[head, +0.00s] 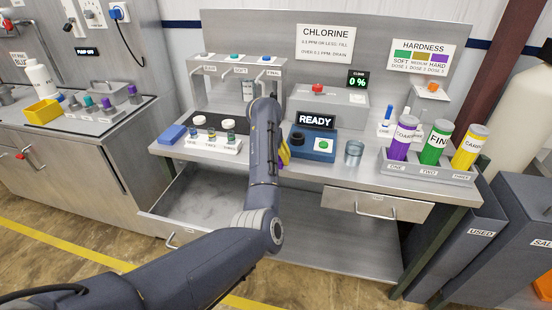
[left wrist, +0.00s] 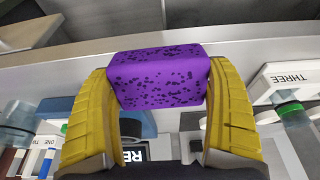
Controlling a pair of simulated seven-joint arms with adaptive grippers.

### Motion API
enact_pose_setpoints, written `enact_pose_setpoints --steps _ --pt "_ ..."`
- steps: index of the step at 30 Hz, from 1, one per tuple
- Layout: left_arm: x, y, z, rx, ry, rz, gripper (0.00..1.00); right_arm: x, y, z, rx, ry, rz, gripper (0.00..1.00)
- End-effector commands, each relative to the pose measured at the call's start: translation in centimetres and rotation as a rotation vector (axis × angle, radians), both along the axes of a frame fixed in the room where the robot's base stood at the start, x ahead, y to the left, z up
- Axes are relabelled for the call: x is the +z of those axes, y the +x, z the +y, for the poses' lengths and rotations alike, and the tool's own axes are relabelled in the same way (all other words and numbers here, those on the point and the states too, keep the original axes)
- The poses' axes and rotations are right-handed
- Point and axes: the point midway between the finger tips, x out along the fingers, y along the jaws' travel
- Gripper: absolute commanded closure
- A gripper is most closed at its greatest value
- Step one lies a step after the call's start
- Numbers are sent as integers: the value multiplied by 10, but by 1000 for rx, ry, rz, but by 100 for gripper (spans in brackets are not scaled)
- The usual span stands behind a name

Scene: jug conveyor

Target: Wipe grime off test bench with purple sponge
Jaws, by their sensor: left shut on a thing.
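The purple sponge (left wrist: 158,77) is a block with dark specks. In the left wrist view it is clamped between the two yellow fingers of my left gripper (left wrist: 160,90). In the head view the left gripper (head: 284,152) hangs over the middle of the test bench (head: 335,174), largely hidden behind my own arm; a yellow finger shows. I cannot tell whether the sponge touches the bench. A dark patch (head: 208,121) lies on the bench top behind the small vials; I cannot tell whether it is grime or a mat. My right gripper is not in view.
A blue block (head: 172,133) and a vial rack (head: 212,144) stand left of the gripper. The blue READY tester (head: 313,147), a clear cup (head: 354,152) and a rack of coloured bottles (head: 428,172) stand right. An open drawer (head: 190,208) juts out below.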

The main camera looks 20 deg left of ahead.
Motion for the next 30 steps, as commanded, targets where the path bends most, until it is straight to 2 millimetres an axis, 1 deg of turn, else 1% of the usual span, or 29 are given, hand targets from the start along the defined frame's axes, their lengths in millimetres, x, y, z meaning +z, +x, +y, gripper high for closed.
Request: enact_pose_setpoints --steps 2,11,30 --pt "-1 -1 3 1 2 3 33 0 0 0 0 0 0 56" --pt "1 -1 3 1 2 3 33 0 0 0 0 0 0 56" --pt "52 0 2 -1 1 0 33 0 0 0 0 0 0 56"
